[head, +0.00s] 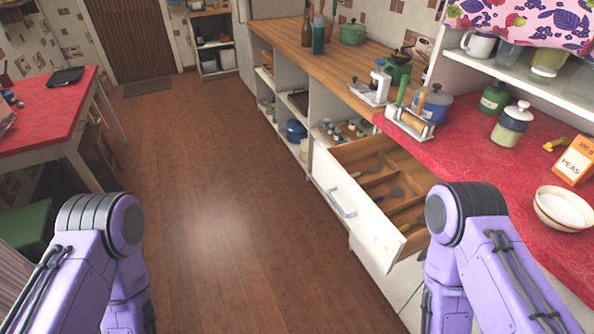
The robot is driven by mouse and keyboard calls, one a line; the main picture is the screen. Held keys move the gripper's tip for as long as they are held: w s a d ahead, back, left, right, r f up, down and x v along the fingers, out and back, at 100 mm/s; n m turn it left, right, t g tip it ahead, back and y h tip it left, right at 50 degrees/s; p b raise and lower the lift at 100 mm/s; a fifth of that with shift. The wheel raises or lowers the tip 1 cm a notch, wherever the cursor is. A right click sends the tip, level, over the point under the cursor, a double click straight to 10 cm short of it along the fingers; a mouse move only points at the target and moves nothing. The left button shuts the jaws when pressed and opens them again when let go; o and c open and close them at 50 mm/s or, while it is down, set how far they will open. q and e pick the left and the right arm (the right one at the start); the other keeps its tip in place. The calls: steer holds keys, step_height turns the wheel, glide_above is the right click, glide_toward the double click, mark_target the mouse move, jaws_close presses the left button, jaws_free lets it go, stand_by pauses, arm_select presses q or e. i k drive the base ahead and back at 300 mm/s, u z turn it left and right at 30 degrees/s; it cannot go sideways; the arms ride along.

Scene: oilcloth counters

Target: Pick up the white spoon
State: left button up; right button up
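I cannot make out a white spoon in the head view. An open drawer (345,180) with wooden dividers juts out from the counter at centre right. Several small dark utensils (389,194) lie in its compartments, too small to identify. My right arm hides part of the drawer's near right end. Both of my purple arms show at the bottom, the left one over the floor and the right one by the drawer. Neither gripper is in view.
A red counter (465,150) on the right carries a white bowl (563,208), a peas box (576,160), jars and a blue pot (437,104). A red table (45,115) and green stool (25,226) stand left. The wooden floor (215,190) between is clear.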

mark_target(373, 168)
steer(key=u, duration=0.9)
steer(key=i, duration=3.15)
steer(key=z, duration=3.15)
